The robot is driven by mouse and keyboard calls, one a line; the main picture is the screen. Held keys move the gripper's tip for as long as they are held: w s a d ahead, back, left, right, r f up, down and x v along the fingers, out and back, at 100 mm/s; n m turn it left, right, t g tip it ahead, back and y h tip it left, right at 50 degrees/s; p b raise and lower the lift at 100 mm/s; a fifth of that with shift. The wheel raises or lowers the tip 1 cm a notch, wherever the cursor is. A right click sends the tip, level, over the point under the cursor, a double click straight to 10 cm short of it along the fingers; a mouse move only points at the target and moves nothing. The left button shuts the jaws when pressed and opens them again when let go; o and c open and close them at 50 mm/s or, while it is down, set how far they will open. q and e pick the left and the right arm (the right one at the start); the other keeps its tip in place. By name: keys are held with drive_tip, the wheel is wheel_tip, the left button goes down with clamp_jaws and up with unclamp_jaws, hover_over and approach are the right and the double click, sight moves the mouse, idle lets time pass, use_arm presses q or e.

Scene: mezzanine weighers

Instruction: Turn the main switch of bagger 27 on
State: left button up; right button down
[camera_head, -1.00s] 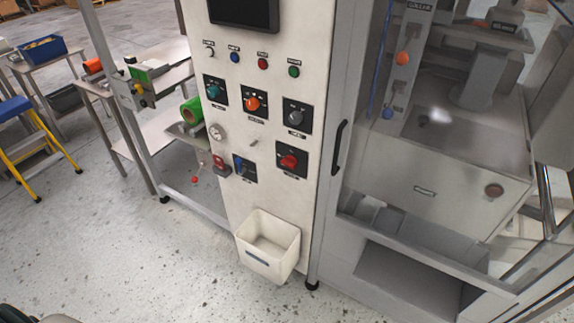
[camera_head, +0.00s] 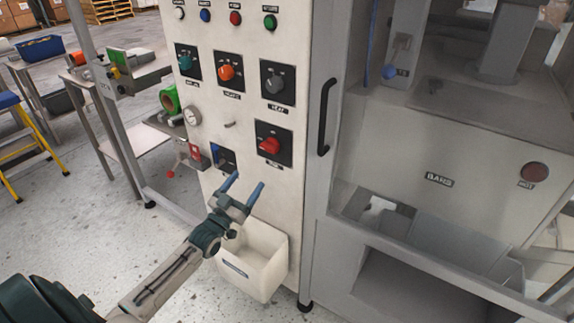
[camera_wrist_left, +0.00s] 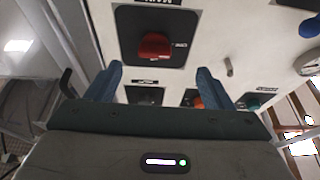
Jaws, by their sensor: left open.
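The main switch (camera_head: 269,146) is a red rotary knob on a dark square plate, low on the right of the cream control panel. In the left wrist view the red knob (camera_wrist_left: 155,45) shows large, on its dark plate, beyond my fingers and between them. My left gripper (camera_head: 246,184) is open and empty, below and a little left of the red knob, apart from it. Its two blue fingers also show in the left wrist view (camera_wrist_left: 160,84). My right gripper is not in view.
Other knobs surround it: grey (camera_head: 275,84), orange (camera_head: 226,73) and teal (camera_head: 186,62). A cream bin (camera_head: 262,262) hangs below. A black door handle (camera_head: 326,118) stands to the right.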

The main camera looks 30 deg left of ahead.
sight(267, 151)
use_arm(q)
drive_tip(key=shift+t, duration=0.3)
drive_tip(key=x, duration=0.3)
drive_tip(key=r+p+x, duration=0.1)
drive_tip(key=x, duration=0.6)
drive_tip(key=shift+d+r, duration=0.3)
drive_tip(key=shift+d, duration=0.05)
drive_tip(key=shift+w+r, duration=0.1)
drive_tip(key=shift+w, duration=0.35)
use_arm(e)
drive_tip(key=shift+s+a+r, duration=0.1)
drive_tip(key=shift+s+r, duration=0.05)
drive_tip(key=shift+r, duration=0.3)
use_arm(q)
drive_tip(key=shift+c, duration=1)
drive_tip(key=c, duration=0.8)
